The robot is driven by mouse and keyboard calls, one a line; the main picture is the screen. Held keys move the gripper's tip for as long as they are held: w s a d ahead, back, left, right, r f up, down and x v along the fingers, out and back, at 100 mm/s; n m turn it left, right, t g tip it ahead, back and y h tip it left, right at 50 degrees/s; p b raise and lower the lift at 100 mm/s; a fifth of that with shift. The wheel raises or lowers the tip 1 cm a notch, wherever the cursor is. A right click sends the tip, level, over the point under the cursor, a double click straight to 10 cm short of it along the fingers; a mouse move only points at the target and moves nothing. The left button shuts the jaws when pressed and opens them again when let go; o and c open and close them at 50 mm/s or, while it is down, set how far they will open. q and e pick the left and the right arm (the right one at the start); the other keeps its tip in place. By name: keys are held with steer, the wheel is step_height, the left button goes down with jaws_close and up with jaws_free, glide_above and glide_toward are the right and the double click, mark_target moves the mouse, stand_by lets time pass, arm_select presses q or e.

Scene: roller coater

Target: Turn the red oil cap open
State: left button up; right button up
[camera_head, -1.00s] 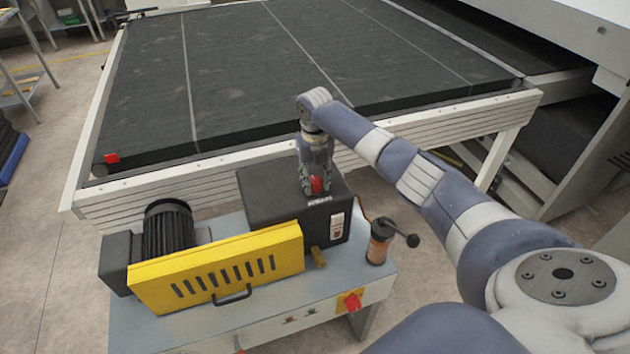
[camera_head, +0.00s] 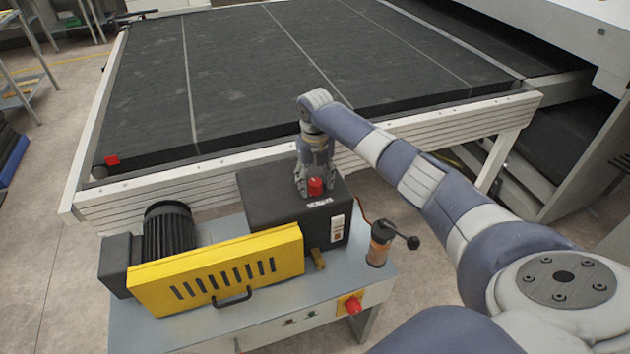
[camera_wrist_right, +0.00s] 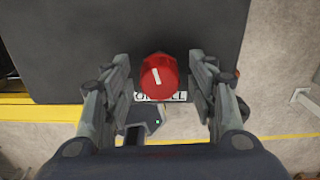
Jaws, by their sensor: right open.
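The red oil cap (camera_head: 315,187) sits on top of the black box (camera_head: 268,197) near its front right edge. In the right wrist view the cap (camera_wrist_right: 158,77) shows a white mark running slightly tilted on its top. My right gripper (camera_head: 315,190) points down over the cap. In the right wrist view my right gripper (camera_wrist_right: 160,85) is open, with one finger to each side of the cap and visible gaps between. A white label under the cap is partly covered by it. My left gripper is not in view.
A red knob (camera_head: 352,304) is on the bench front. The large conveyor bed (camera_head: 250,75) lies behind.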

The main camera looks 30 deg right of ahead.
mark_target(315, 181)
step_height(315, 181, up, 12)
stand_by(0.6)
stand_by(0.4)
